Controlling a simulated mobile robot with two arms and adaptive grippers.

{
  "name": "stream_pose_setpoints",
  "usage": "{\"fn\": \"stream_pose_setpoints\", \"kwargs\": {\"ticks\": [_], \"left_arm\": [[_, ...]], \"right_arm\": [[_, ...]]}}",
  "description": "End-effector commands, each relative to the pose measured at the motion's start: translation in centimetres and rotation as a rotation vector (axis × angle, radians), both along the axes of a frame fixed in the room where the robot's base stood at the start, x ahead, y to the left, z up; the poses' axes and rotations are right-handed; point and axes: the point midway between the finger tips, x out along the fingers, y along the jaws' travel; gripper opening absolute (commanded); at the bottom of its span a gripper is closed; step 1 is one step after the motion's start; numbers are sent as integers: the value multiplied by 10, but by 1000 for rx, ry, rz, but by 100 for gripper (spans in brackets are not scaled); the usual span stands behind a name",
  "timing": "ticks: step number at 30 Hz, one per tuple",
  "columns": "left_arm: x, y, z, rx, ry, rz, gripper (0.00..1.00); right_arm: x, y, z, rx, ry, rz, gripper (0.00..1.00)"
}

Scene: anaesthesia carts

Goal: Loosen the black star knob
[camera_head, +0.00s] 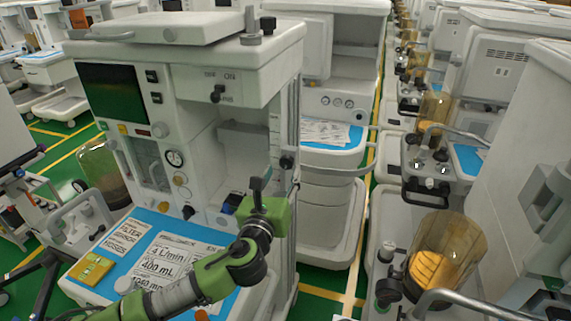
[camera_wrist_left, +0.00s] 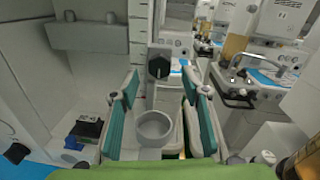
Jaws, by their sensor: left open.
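The black star knob (camera_head: 286,162) sits on the right-hand upright of the near anaesthesia cart. In the left wrist view the knob (camera_wrist_left: 158,66) shows dark and roundish, a little beyond the fingertips and roughly midway between them. My left gripper (camera_head: 270,184) is just below and in front of the knob in the head view. In the left wrist view my left gripper (camera_wrist_left: 160,84) is open, its green-padded fingers spread apart with nothing held between them. A gap seems to remain between fingertips and knob. My right gripper is not in view.
A grey cup-like part (camera_wrist_left: 154,128) shows between the fingers in the wrist view. Another cart (camera_head: 330,190) stands behind, and carts with amber canisters (camera_head: 440,250) line the right.

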Motion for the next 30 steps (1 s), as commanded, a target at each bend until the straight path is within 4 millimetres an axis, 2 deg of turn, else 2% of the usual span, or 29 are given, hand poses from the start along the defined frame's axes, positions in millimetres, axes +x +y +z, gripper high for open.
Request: {"fn": "stream_pose_setpoints", "kwargs": {"ticks": [3,9,21,22,26,30], "left_arm": [[17,-4,2,0,-1,1,42],[34,-9,1,-1,-1,-1,42],[39,-10,0,-2,0,-1,42],[39,-10,0,-2,0,-1,37],[39,-10,0,-2,0,-1,4],[39,-10,0,-2,0,-1,4]], "right_arm": [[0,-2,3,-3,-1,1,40],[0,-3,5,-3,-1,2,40],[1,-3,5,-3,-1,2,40],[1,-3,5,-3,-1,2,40],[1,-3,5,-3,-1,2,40],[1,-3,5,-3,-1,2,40]]}}
